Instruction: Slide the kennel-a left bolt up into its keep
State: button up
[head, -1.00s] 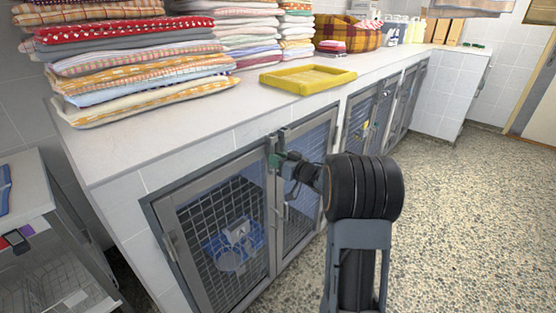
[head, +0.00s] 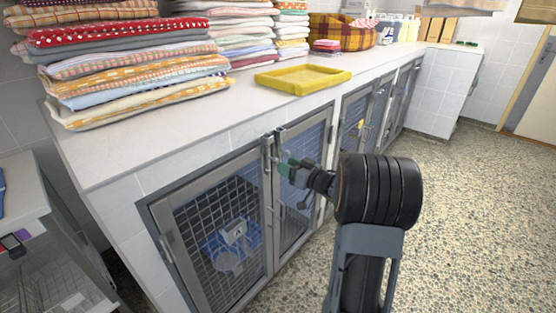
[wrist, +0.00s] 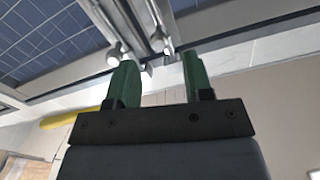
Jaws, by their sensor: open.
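The kennel-a left bolt (head: 266,153) is a slim metal bolt at the top of the left mesh door (head: 212,232), by the meeting edge. In the wrist view, which seems upside down, it appears to be the rod with a pale knob (wrist: 162,42), roughly in line with the gap between my fingers. A second bolt knob (wrist: 114,50) is beside it, on the other door. My gripper (head: 282,172), with green fingers, is open and empty in front of the doors, apparently clear of the bolt. The wrist view shows its spread fingers (wrist: 160,75). Whether the bolt sits in its keep is too small to tell.
The right mesh door (head: 302,185) is beside the left one; both look shut. The worktop (head: 140,150) overhangs above, with a yellow tray (head: 303,79) and towel stacks (head: 125,65). A blue item (head: 232,245) shows behind the left mesh. Speckled floor (head: 470,220) is open at right.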

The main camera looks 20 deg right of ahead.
jog(key=v, duration=0.7)
jog(key=shift+p, duration=0.35)
jog(key=shift+s, duration=0.1)
jog(key=s+d+f+m+g+h+p, duration=0.25)
jog(key=d+f+m+g+h, duration=0.3)
jog(key=d+h, duration=0.55)
jog(key=s+a+r+n+g+y+p, duration=0.1)
jog(key=s+a+r+g+p, duration=0.1)
jog(key=s+a+r+p, duration=0.3)
jog(key=s+a+r+n+g+y+p, duration=0.1)
jog(key=s+a+r+g+p, duration=0.2)
jog(key=a+r, duration=0.7)
jog(key=s+a+r+n+g+y+p, duration=0.1)
jog(key=s+a+r+p, duration=0.6)
jog(key=a, duration=0.7)
jog(key=shift+r+g+y+p, duration=0.3)
jog(key=shift+r+g+p, duration=0.35)
jog(key=shift+p, duration=0.5)
